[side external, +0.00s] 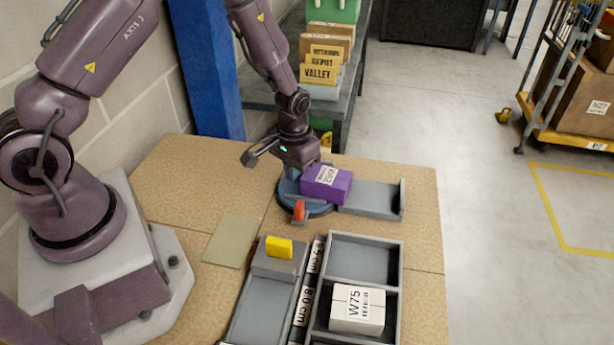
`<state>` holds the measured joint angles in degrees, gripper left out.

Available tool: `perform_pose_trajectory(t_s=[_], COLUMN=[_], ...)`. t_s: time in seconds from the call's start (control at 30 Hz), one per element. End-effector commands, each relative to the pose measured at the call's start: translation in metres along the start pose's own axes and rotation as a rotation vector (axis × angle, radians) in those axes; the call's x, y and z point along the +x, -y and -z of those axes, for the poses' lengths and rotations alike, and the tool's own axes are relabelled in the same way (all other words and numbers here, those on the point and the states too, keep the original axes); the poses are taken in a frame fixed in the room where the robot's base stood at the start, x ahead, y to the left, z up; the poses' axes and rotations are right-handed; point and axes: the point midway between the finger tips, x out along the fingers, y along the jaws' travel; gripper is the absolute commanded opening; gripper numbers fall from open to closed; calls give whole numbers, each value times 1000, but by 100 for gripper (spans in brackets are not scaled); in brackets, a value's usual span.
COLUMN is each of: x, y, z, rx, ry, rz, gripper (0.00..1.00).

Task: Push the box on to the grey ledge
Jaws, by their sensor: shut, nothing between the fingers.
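The purple box (324,185) with a white label sits on a round blue stand. Its right end is at the left edge of the grey ledge (372,197); I cannot tell whether it overlaps the ledge. The ledge is bare and has a raised wall at its right end. My gripper (291,173) is shut and empty, pointing down just behind and left of the box. Its fingertips are partly hidden, and I cannot tell whether they touch the box.
The blue stand (287,187) has a red piece (299,210) at its front. In front are a grey tray (262,305) with a yellow block (279,247) and a divided grey tray (398,262) holding a white W75 box (357,309).

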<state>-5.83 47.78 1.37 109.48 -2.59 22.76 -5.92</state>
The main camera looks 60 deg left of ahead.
Motion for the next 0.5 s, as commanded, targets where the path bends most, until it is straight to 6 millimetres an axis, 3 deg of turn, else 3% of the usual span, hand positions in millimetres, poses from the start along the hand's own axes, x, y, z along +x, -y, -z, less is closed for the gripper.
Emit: perform_pose_trajectory(t_s=[0.5], x=[0], y=[-9], z=[5], rx=[2], ry=[0], rz=[0], gripper=[0])
